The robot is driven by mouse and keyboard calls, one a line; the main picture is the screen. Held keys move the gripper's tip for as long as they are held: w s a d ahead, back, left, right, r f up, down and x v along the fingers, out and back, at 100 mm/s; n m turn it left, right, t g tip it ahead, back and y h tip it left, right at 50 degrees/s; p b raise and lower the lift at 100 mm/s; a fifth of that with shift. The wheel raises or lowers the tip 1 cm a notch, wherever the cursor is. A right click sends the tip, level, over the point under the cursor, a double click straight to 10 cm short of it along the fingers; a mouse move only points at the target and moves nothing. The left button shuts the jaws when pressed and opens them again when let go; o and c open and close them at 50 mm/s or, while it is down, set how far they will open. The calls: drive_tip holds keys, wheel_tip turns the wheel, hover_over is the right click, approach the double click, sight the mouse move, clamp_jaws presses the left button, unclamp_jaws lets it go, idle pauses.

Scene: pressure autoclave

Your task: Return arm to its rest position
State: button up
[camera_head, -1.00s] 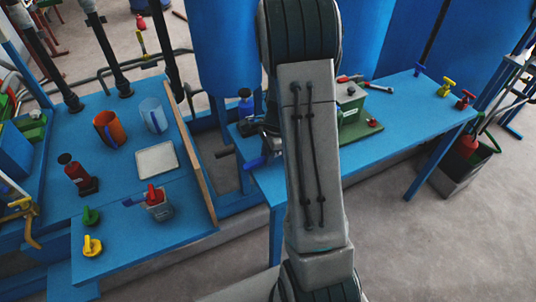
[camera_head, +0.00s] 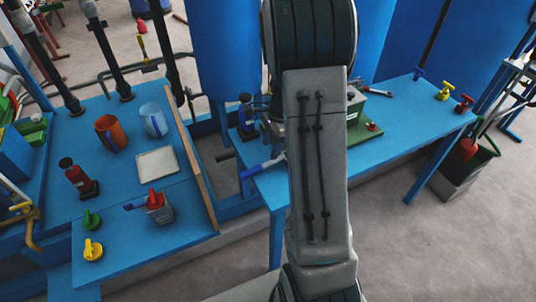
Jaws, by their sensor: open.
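My arm rises through the middle of the head view, a grey link with black cables below a large dark ribbed joint. It stands in front of the tall blue tank and the right-hand blue table (camera_head: 415,112). My gripper cannot be made out; the arm hides what lies directly behind it. No object can be seen held.
The left blue table (camera_head: 140,233) carries an orange mug (camera_head: 109,134), a pale blue mug (camera_head: 153,119), a white tray (camera_head: 157,163), a red bottle (camera_head: 75,175) and several valves. A green-based device (camera_head: 362,128) stands right of my arm. Open floor lies at lower right.

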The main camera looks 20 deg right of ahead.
wheel_tip(320, 180, up, 7)
drive_tip(key=d, duration=0.1)
drive_tip(key=s+a+r+n+t+h+p, duration=0.1)
drive_tip(key=s+a+r+n+p, duration=0.2)
drive_tip(key=s+a+r+n, duration=0.2)
drive_tip(key=s+a+r+n+t+h+p, duration=0.1)
drive_tip(key=s+a+r+n, duration=0.5)
drive_tip(key=s+n, duration=0.6)
wheel_tip(320, 180, up, 2)
drive_tip(key=shift+s+a+r+n+t+p, duration=0.15)
drive_tip(key=shift+s+a+n+t+p, duration=0.25)
drive_tip(key=shift+p, duration=0.5)
drive_tip(key=shift+s, duration=0.4)
drive_tip(key=c, duration=0.4)
